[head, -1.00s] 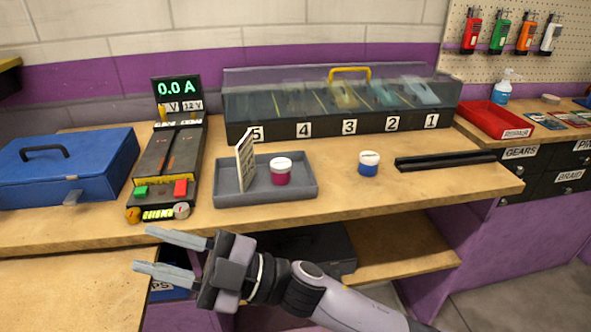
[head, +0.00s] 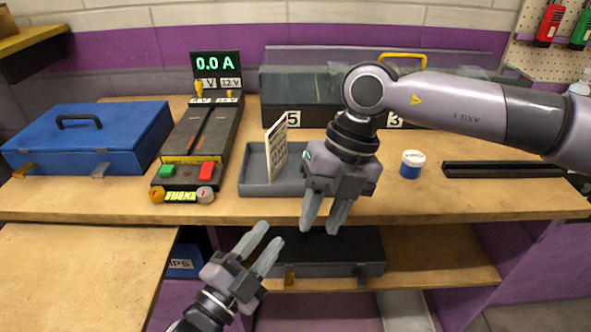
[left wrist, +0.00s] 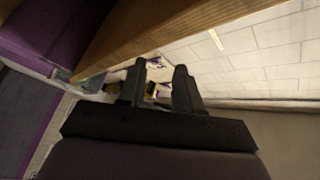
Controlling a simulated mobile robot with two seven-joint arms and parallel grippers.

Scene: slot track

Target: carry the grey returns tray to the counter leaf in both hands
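The grey returns tray (head: 256,190) sits on the workbench near its front edge. An upright printed card (head: 276,146) stands in it; the tray's right part is hidden behind my right gripper. My right gripper (head: 322,230) is open and empty, pointing down in front of the tray's right side, its fingertips around the bench's front edge. My left gripper (head: 271,234) is open and empty, below and in front of the bench edge; its parted fingers also show in the left wrist view (left wrist: 158,88). A lower wooden surface (head: 75,270), possibly the counter leaf, lies at front left.
A power unit (head: 205,140) and a blue toolbox (head: 90,140) stand left of the tray. A blue jar (head: 411,166) and black track pieces (head: 500,170) lie to the right. A lidded compartment case (head: 290,90) stands behind. A dark case (head: 345,250) is on the shelf below.

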